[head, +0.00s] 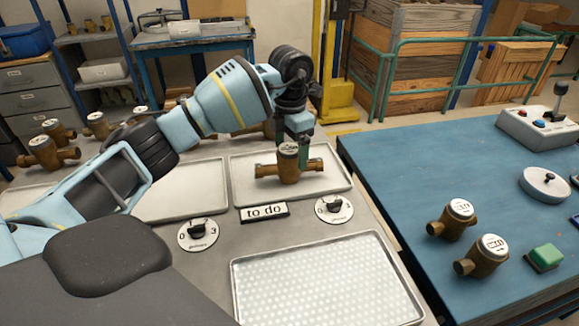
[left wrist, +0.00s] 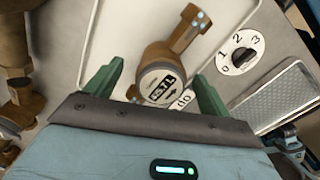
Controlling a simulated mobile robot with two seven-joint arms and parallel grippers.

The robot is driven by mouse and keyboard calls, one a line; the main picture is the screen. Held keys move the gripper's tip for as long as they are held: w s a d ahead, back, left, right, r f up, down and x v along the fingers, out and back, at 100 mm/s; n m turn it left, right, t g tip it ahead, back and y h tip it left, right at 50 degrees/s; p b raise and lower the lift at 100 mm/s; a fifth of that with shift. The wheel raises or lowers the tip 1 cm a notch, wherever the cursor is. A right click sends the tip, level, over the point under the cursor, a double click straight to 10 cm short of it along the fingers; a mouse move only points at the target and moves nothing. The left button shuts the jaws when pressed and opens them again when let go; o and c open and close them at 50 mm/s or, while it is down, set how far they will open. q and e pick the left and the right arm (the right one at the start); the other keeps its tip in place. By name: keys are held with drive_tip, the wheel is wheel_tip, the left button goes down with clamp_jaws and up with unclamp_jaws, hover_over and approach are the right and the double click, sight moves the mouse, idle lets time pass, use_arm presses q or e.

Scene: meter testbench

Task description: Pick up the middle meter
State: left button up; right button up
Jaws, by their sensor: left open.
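A brass meter (head: 288,171) with a white round face sits on the right-hand metal tray (head: 335,184), behind the "to do" sign (head: 264,211). My left gripper (head: 293,150) is above this meter, pointing down, with its fingers apart. In the left wrist view, the meter (left wrist: 161,82) lies between the two green fingers of the gripper (left wrist: 155,90), with a gap on each side. Its lower part is partly hidden by the gripper body. My right gripper does not show.
Several other brass meters (head: 97,124) stand behind the trays, partly hidden by my arm. Two dials (head: 198,235) and an empty perforated tray (head: 325,283) are in front. A blue table (head: 400,160) on the right holds two more meters (head: 458,218) and a green block (head: 544,257).

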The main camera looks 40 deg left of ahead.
sight(289, 164)
use_arm(q)
drive_tip(key=shift+s+f, duration=0.15)
drive_tip(key=shift+f, duration=1.15)
drive_tip(key=shift+s+f, duration=0.15)
drive_tip(key=shift+f, duration=1.1)
drive_tip(key=shift+c, duration=0.2)
drive_tip(key=shift+r, duration=0.1)
drive_tip(key=c, duration=1.6)
drive_tip(key=shift+o, duration=0.2)
drive_tip(key=shift+r, duration=0.1)
